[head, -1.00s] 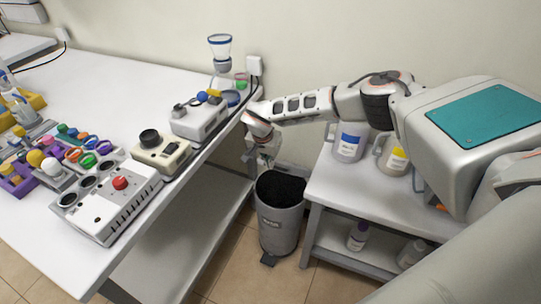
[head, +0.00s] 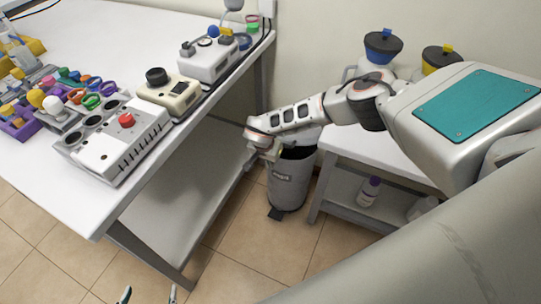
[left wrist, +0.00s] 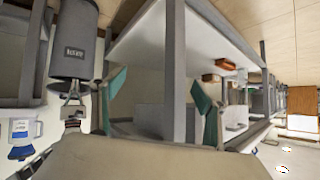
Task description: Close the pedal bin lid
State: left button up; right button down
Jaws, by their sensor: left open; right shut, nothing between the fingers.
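The grey pedal bin (head: 288,187) stands on the floor between the long bench and the small table. Its dark opening (head: 296,153) shows, so it is open; I cannot make out the lid clearly. The pedal (head: 275,214) is at its front foot. My right gripper (head: 257,160) is shut and empty at the bin's upper left rim, partly hidden by its own wrist; contact is unclear. The bin also shows inverted in the left wrist view (left wrist: 73,45), with my right gripper (left wrist: 73,110) by its top. My left gripper (head: 149,295) is open and empty, low in front of the bench.
The long white bench (head: 110,215) with lab devices stands left of the bin, with a lower shelf (head: 195,180). The small table (head: 345,147) stands right, with jugs above and a bottle (head: 369,191) below. Tiled floor (head: 235,250) in front of the bin is clear.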

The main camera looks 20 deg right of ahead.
pick_arm(q)
jog(key=shift+w+r, duration=0.25)
jog(key=shift+r, duration=0.05)
jog(key=shift+s, duration=0.1)
jog(key=shift+s+d+f, duration=0.15)
jog(key=shift+s+f, duration=0.4)
jog(key=shift+s, duration=0.05)
jog(key=shift+w, duration=0.1)
